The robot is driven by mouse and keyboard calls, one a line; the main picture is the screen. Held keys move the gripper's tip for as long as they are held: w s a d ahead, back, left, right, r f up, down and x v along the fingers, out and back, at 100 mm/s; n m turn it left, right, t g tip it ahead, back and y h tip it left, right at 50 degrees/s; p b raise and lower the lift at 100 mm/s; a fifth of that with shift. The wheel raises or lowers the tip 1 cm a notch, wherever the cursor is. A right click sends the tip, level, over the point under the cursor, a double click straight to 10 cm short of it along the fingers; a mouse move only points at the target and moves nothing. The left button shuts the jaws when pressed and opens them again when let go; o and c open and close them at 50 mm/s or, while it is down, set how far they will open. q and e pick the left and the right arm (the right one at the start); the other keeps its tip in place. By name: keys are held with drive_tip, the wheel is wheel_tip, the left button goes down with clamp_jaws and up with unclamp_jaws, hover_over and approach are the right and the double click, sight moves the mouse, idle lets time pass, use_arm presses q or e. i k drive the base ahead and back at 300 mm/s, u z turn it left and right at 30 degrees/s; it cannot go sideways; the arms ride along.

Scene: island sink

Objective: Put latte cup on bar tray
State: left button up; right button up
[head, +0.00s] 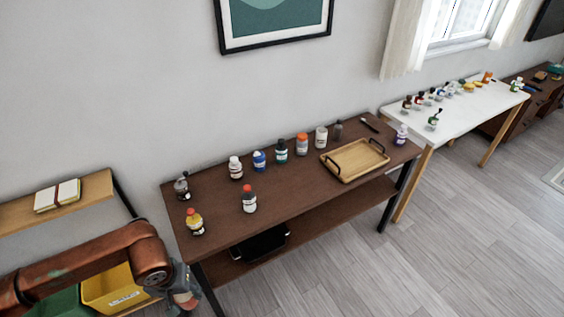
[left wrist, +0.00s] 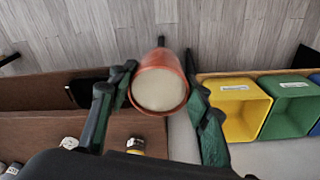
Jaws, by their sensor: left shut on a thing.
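The latte cup (left wrist: 160,88) is reddish-brown with a pale, creamy top, seen from above in the left wrist view. My left gripper (left wrist: 162,75) is shut on it, one dark green finger on each side. In the head view my left gripper (head: 184,297) is at the bottom, just off the near left corner of the dark table; the cup is hard to make out there. The bar tray (head: 353,159), light wood with dark handles, lies on the right part of that table and looks empty. My right gripper is not in view.
The dark brown table (head: 290,187) has several bottles along its back and left, including a red-capped bottle (head: 249,199) and a yellow one (head: 194,222). Its front middle is clear. A yellow bin (head: 112,289) stands by my left arm. A white table (head: 465,105) stands beyond.

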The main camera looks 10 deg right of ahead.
sight(365, 155)
drive_tip(key=z, duration=0.6)
drive_tip(key=i, duration=0.7)
drive_tip(key=z, duration=1.05)
drive_tip(key=i, duration=1.75)
drive_tip(key=u, duration=0.05)
